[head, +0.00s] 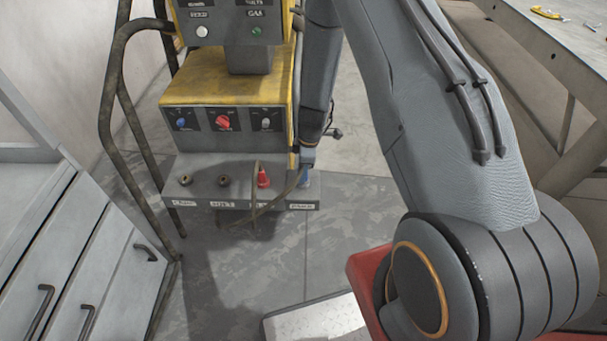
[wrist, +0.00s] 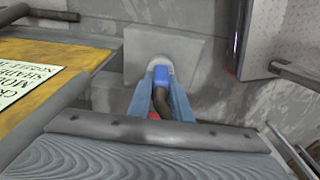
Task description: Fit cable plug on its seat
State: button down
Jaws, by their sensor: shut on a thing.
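My gripper (wrist: 161,84) is shut on a blue cable plug (wrist: 160,78), with a brown cable (wrist: 159,104) trailing from it between the two blue fingers. The plug's front points at a pale rounded piece on a lighter grey plate (wrist: 190,52) in the wrist view. I cannot tell whether they touch. In the head view my gripper (head: 306,172) hangs at the right end of the machine's lower shelf (head: 203,190). Two dark round sockets (head: 223,181) sit to the left on that shelf, and a red plug (head: 263,178) stands upright nearer the gripper. The seat at the gripper is hidden.
The yellow machine (head: 203,93) with knobs rises behind the shelf, and its bent tube frame (head: 105,110) stands at left. A brown cable (head: 243,217) loops over the shelf front. Grey drawers (head: 95,260) fill the lower left. A workbench (head: 560,50) is at upper right.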

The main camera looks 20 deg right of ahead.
jog(key=shift+r+p, duration=1.55)
jog(key=shift+r, duration=1.2)
